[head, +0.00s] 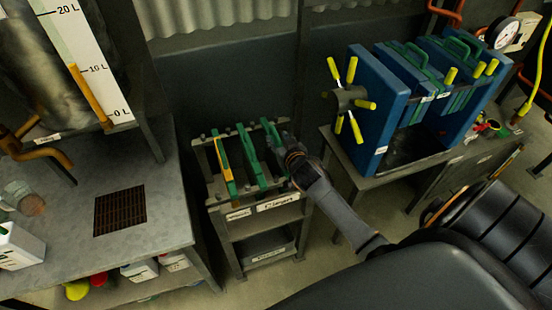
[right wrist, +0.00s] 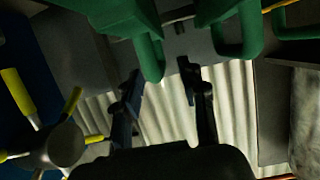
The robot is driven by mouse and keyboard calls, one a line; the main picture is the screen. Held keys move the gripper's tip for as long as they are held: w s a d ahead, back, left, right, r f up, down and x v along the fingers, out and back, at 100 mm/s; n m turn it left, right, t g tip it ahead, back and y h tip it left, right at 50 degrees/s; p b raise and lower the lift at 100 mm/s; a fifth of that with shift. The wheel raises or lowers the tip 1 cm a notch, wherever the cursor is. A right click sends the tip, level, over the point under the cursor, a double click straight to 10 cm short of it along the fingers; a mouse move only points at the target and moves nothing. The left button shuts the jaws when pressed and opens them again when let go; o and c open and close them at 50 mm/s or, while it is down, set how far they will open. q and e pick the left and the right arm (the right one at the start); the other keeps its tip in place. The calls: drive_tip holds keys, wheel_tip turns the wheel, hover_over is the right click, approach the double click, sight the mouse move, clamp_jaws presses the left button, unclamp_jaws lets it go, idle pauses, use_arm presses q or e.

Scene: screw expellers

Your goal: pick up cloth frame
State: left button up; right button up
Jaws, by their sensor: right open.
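Green cloth frames stand upright in a small rack (head: 222,208): a middle one (head: 248,156) and a right one (head: 274,143), with an orange-and-green one (head: 225,165) at the left. My right gripper (head: 284,142) is at the right frame, and its arm hides part of it. In the right wrist view my right gripper (right wrist: 160,72) is open. The end of a green handle (right wrist: 151,58) shows between its fingertips, nearer the left finger; I cannot tell if they touch. Another green handle (right wrist: 238,38) is to the right. My left gripper is not in view.
A blue press (head: 375,105) with yellow-handled knobs and more green frames stands on a bench at the right. A grey metal table (head: 155,215) with a drain grate (head: 120,211) is at the left. A corrugated wall panel (head: 215,15) is behind.

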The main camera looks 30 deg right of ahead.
drive_tip(key=x, duration=0.3)
drive_tip(key=shift+w+d+f, duration=0.15)
drive_tip(key=shift+w, duration=0.15)
drive_tip(key=shift+s, duration=0.1)
clamp_jaws()
